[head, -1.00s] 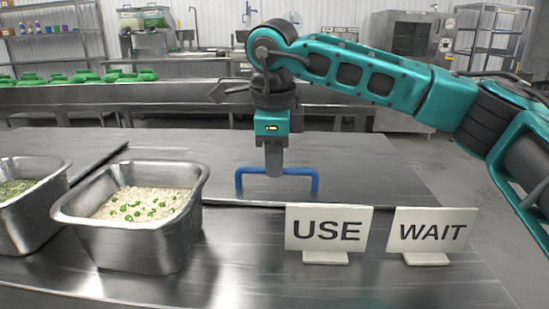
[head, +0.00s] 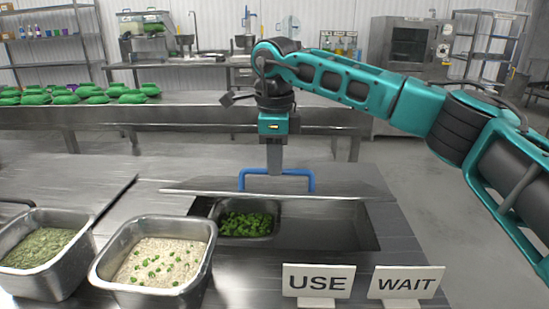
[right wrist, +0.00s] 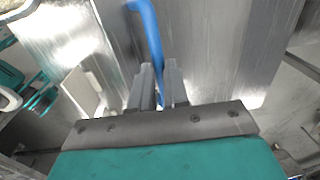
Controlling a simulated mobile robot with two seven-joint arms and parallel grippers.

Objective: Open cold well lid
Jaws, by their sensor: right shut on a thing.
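The cold well lid (head: 345,185) is a flat steel panel, tilted up with its front edge raised. Its blue handle (head: 308,181) also shows in the right wrist view (right wrist: 147,30). My right gripper (head: 274,172) is shut on the blue handle from above. In the right wrist view its fingers (right wrist: 158,92) close around the blue bar. Below the lid edge the cold well (head: 330,225) is open to view, with a pan of chopped green pieces (head: 246,222) at its left. My left gripper is not in view.
A steel pan of rice with green bits (head: 204,228) and a pan of green herbs (head: 75,262) stand at the front left. A USE sign (head: 317,282) and a WAIT sign (head: 406,282) stand at the front right. Green items (head: 62,97) lie on the back counter.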

